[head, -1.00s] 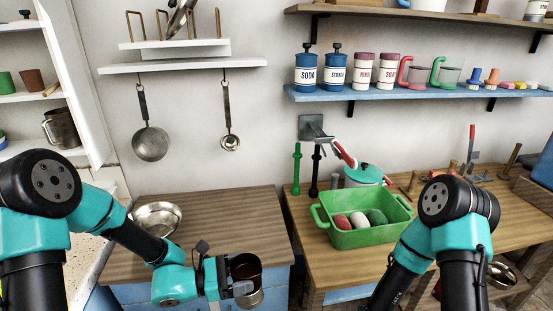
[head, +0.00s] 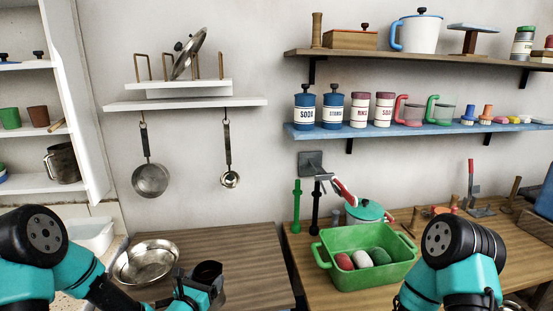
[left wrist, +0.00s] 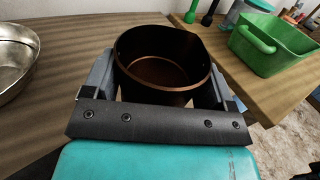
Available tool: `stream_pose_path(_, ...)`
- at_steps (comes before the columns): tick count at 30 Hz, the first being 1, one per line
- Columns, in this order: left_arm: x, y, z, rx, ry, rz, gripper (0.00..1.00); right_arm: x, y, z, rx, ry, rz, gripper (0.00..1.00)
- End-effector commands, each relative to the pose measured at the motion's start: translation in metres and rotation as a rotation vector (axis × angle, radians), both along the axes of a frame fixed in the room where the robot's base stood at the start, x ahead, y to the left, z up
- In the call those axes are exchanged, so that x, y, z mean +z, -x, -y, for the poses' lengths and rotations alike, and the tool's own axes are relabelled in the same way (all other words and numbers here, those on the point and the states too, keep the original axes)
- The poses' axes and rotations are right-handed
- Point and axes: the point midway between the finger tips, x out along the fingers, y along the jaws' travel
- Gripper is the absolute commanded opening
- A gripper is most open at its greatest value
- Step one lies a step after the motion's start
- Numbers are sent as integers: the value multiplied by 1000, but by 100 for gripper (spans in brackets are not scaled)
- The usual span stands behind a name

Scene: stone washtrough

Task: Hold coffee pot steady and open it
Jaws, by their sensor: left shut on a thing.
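The coffee pot appears to be the dark, open-topped vessel (head: 207,271) low in the head view, over the front of the left wooden counter. It also shows in the left wrist view (left wrist: 165,92), upright, with a coppery brown inside and no lid on it. My left gripper (head: 196,289) is shut on it, one finger on each side, as the left wrist view (left wrist: 158,86) shows. I cannot tell whether the pot touches the counter. My right arm (head: 452,245) stands at lower right; its gripper is out of the picture.
A steel bowl (head: 147,262) sits left of the pot. A green tub (head: 345,275) with several rounded pieces stands on the right counter, a teal-lidded pot (head: 368,212) behind it. A gap separates the counters. The left counter's back right (head: 235,240) is clear.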

Motion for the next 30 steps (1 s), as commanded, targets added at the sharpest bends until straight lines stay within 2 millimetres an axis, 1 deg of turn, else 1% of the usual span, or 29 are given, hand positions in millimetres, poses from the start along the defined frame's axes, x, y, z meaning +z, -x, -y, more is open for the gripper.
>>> stream_pose_path(11, 1, 0, 0, 1, 1, 2, 21, 0, 0, 0, 0, 0, 0, 38)
stream_pose_path(16, 3, 5, 11, -35, -1, 2, 21, 0, 0, 0, 0, 0, 0, 38)
stream_pose_path(20, 7, 13, 29, -96, 0, 2, 21, 0, 0, 0, 0, 0, 0, 38)
stream_pose_path(30, 22, 41, 92, -311, -1, 4, 21, 0, 0, 0, 0, 0, 0, 38)
